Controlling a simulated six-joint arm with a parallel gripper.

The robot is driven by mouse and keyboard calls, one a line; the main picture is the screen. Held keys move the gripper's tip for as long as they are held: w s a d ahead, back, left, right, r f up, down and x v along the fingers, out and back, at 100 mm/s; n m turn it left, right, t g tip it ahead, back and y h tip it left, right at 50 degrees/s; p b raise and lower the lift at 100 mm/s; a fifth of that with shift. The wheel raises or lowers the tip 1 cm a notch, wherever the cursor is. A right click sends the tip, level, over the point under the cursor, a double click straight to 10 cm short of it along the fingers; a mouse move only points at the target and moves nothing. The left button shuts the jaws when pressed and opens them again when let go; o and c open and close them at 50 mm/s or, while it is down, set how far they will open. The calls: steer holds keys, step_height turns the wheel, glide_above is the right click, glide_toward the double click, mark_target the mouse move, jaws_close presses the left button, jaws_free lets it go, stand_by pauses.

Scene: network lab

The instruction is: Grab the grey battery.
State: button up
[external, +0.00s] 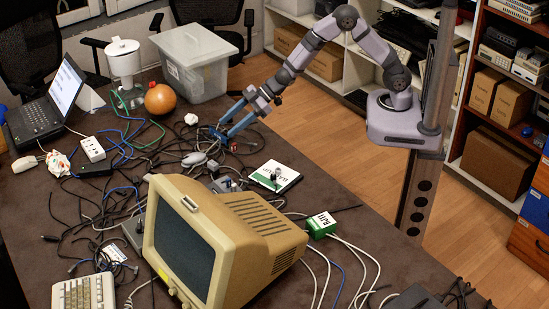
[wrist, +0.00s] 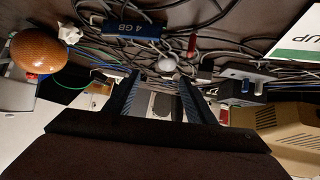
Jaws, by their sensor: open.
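My gripper (external: 226,131) is open, low over the cable clutter at the back middle of the table. In the wrist view its two dark blue fingers (wrist: 160,82) stand apart with nothing held between them. I cannot pick out a grey battery for certain among the cables. A rounded grey object (wrist: 167,63) lies just beyond the fingertips in the wrist view; it may be a mouse. A grey box with short cylinders on it (wrist: 242,79) lies to the right of the fingers. A blue piece marked 4 GB (wrist: 133,29) lies farther ahead.
An old beige monitor (external: 225,240) fills the table's front middle. A clear bin (external: 194,62) and an orange ball (external: 160,98) stand at the back left. A white-and-green card (external: 275,176) lies to the right of the clutter. Many loose cables cover the table around my gripper.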

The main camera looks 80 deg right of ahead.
mark_target(213, 163)
steer(key=a+f+n+y, duration=0.1)
steer(key=a, duration=0.2)
steer(key=a+f+n+g+y+b, duration=0.1)
steer(key=a+y, duration=0.1)
steer(key=a, duration=0.1)
steer(key=a+f+n+y, duration=0.1)
steer(key=a+y, duration=0.1)
steer(key=a, duration=0.2)
steer(key=shift+s+f+b, duration=0.3)
steer(key=shift+s, duration=0.05)
steer(key=shift+s+a+g+y, duration=0.15)
steer(key=shift+a+g+y, duration=0.15)
steer(key=shift+w+d+p+x, duration=0.15)
steer(key=shift+p+x, duration=0.2)
steer(key=shift+x, duration=1.45)
steer(key=shift+w+d+p+x, duration=0.15)
steer(key=shift+p+x, duration=0.15)
steer(key=shift+x, duration=1.45)
steer(key=shift+f, duration=0.15)
steer(key=c, duration=1.2)
